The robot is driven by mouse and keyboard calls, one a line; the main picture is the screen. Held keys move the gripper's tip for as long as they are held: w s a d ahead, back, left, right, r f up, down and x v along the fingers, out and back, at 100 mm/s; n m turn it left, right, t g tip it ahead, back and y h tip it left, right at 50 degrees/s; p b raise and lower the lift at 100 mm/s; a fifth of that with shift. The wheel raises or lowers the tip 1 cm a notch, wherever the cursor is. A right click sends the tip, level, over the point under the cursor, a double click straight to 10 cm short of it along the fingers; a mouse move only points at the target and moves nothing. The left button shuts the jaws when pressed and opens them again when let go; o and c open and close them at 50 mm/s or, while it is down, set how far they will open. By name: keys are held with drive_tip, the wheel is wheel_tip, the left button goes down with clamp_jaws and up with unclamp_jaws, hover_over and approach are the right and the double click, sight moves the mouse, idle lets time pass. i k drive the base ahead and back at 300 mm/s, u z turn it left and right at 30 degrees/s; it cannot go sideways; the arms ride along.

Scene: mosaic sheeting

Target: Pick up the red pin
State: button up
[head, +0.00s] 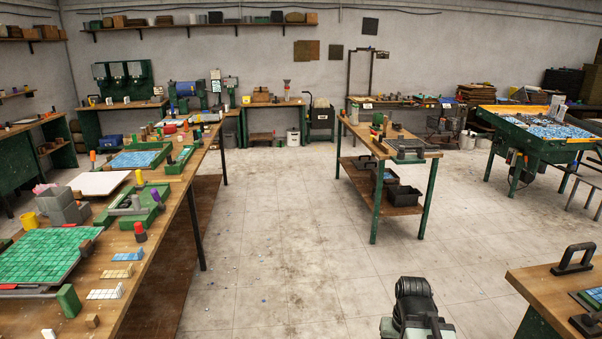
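A small upright piece with a red top (139,227) and a dark lower part stands near the right edge of the long left workbench (178,222). Another small upright orange-red piece (93,156) stands farther back on the same bench. I cannot tell for sure which of these is the red pin. A dark part of my arm (413,300) shows at the bottom, right of the middle, over the floor and well apart from the left bench. My gripper's fingers do not show.
The left bench also holds a green tiled sheet (45,255), grey blocks (62,208) and green trays. A middle table (436,154) stands ahead, and a wooden table corner (540,285) juts in at lower right. The floor (285,235) between the benches is clear.

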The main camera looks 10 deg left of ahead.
sight(138, 228)
drive_tip(key=u, duration=0.05)
drive_tip(key=i, duration=2)
drive_tip(key=u, duration=1.25)
drive_tip(key=i, duration=1.45)
drive_tip(key=u, duration=1.1)
drive_tip(key=k, duration=0.8)
drive_tip(key=u, duration=0.35)
drive_tip(key=i, duration=0.9)
drive_tip(key=z, duration=0.2)
